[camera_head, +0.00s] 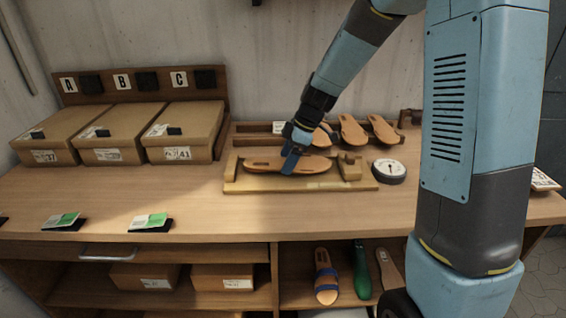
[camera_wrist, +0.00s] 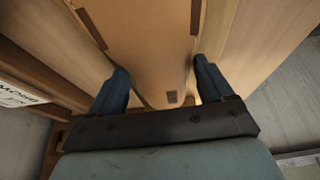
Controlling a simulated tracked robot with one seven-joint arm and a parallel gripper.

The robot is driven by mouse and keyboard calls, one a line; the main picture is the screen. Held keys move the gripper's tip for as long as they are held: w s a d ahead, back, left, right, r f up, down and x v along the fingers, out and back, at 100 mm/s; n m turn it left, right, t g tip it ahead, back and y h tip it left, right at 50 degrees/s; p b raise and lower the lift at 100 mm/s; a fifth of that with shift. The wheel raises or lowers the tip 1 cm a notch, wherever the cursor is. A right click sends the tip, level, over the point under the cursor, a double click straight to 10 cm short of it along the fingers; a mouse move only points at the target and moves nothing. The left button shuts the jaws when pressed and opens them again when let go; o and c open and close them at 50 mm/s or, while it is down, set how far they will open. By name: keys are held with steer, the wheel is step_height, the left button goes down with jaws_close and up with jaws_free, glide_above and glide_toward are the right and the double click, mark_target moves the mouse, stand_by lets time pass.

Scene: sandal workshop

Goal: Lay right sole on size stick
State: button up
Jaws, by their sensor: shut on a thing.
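A tan sole (camera_head: 270,163) lies lengthwise over the wooden size stick (camera_head: 300,185) near the back of the bench. My gripper (camera_head: 291,160) is at the sole's middle, shut on it. In the wrist view the sole (camera_wrist: 145,45) fills the space between the two blue fingers of my gripper (camera_wrist: 160,90), with dark slots along its edges. The sole looks flat and level; I cannot tell whether it rests on the stick or hangs just above it. The size stick has a wooden block at its right end.
Several more soles (camera_head: 353,130) lean in a wooden rack behind the stick. A round dial (camera_head: 389,171) stands to the right. Boxes marked A, B and C (camera_head: 185,130) stand at left. Green-and-white cards (camera_head: 150,222) lie at front left. The bench front centre is clear.

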steer(key=shift+f, duration=0.75)
steer(key=o, duration=0.9)
steer(key=shift+c, duration=0.2)
steer(key=v, duration=1.1)
steer(key=s+d+r+m+t+h, duration=0.1)
steer(key=s+d+r+m, duration=0.2)
steer(key=s+m, duration=0.3)
steer(key=s+d+r+m+t+h, duration=0.2)
steer(key=s+d+r+m, duration=0.2)
steer(key=s, duration=0.7)
steer(key=s+d+r+m+t+h, duration=0.1)
steer(key=s+d+r+m+t, duration=0.1)
steer(key=s+d+m, duration=0.4)
steer(key=s+r+m, duration=0.1)
steer(key=s, duration=0.1)
steer(key=shift+s+r+m, duration=0.15)
steer(key=shift+s+m, duration=0.1)
steer(key=shift+m, duration=0.05)
